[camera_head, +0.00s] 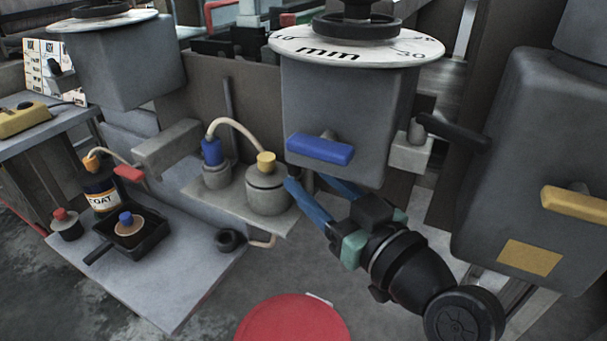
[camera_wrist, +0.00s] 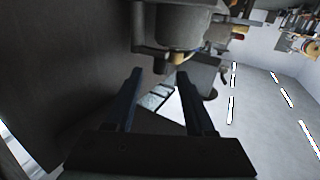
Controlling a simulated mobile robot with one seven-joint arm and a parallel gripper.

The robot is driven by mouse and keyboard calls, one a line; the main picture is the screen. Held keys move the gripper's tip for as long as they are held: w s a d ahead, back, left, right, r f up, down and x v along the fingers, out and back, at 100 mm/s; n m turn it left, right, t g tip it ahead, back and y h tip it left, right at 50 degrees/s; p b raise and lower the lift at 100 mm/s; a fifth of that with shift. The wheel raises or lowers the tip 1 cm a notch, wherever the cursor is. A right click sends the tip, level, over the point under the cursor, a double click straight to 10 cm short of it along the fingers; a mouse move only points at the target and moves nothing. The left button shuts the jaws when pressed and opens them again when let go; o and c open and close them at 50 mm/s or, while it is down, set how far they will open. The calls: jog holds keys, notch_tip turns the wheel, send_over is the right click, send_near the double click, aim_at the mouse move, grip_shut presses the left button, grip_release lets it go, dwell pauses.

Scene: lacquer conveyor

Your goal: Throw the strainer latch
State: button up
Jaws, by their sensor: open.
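No part is labelled as the strainer latch, so I cannot tell for certain which one it is. A blue bar handle (camera_head: 319,149) sits on the front of the middle grey box (camera_head: 345,105). A yellow handle (camera_head: 574,203) is on the right grey housing (camera_head: 520,150). A small red handle (camera_head: 129,173) is at the left. My gripper (camera_head: 306,181) is open and empty, its blue fingers just below the middle box and beside the yellow-capped pot (camera_head: 268,190). In the wrist view my gripper (camera_wrist: 160,74) also shows open, with nothing between the fingers.
A black lever (camera_head: 452,132) sticks out between the middle and right boxes. A blue-capped pot (camera_head: 214,165) and hose stand left of my fingers. A lower shelf (camera_head: 185,285) holds a black tray (camera_head: 128,243) and a bottle (camera_head: 100,192). A red round lid (camera_head: 293,322) is in front.

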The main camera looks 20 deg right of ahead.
aim_at(303, 174)
jog(key=shift+w+a, duration=0.15)
jog(key=shift+w, duration=0.6)
jog(key=shift+w+a, duration=0.1)
jog(key=shift+w, duration=0.65)
grip_shut()
